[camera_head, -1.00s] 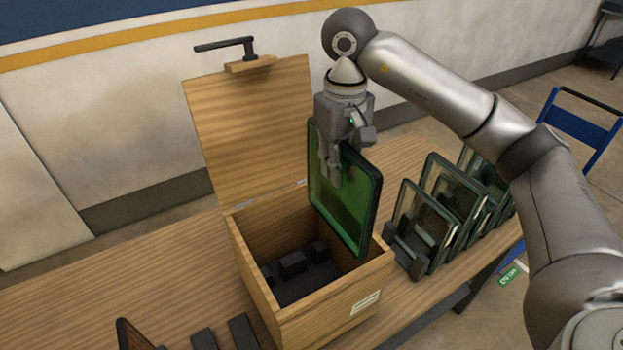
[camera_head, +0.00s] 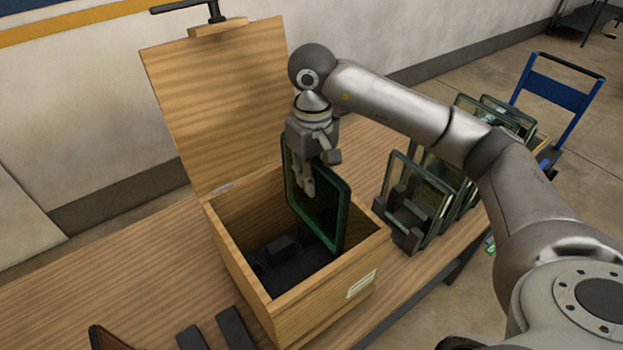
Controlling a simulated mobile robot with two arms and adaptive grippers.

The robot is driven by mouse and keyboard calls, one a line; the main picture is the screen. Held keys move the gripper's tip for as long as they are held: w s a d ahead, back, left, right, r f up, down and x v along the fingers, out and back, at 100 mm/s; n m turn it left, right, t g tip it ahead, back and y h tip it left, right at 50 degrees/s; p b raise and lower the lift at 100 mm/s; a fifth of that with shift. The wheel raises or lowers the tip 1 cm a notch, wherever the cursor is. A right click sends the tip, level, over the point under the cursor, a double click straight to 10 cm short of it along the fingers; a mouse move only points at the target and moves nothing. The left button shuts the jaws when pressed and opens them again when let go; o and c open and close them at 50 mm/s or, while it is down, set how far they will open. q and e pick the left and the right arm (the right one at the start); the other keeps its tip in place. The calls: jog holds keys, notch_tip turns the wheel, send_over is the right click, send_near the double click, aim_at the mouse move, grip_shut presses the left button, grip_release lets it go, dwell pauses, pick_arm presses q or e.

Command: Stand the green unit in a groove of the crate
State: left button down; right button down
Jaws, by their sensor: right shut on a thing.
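The green unit (camera_head: 325,205), a dark-framed glass panel, is upright and partly inside the wooden crate (camera_head: 358,262) at its right side. My right gripper (camera_head: 305,190) is shut on the panel near its upper part. The panel's lower edge is down inside the crate, close to the dark grooved blocks (camera_head: 282,250) on the floor; I cannot tell whether it sits in a groove. The crate's lid (camera_head: 222,105) stands open at the back. My left gripper is not in view.
A rack with several glass panels (camera_head: 408,180) stands to the right of the crate on the wooden table (camera_head: 110,275). Dark bars (camera_head: 234,328) and a brown-edged piece (camera_head: 108,338) lie at the front. A blue cart (camera_head: 560,95) stands on the floor beyond.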

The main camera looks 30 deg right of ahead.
aim_at(312, 230)
jog(key=shift+f+b, duration=2.7)
jog(key=shift+f, duration=4.7)
jog(key=shift+f+b, duration=1.4)
jog(key=shift+b, duration=0.5)
jog(key=c, duration=1.3)
grip_release()
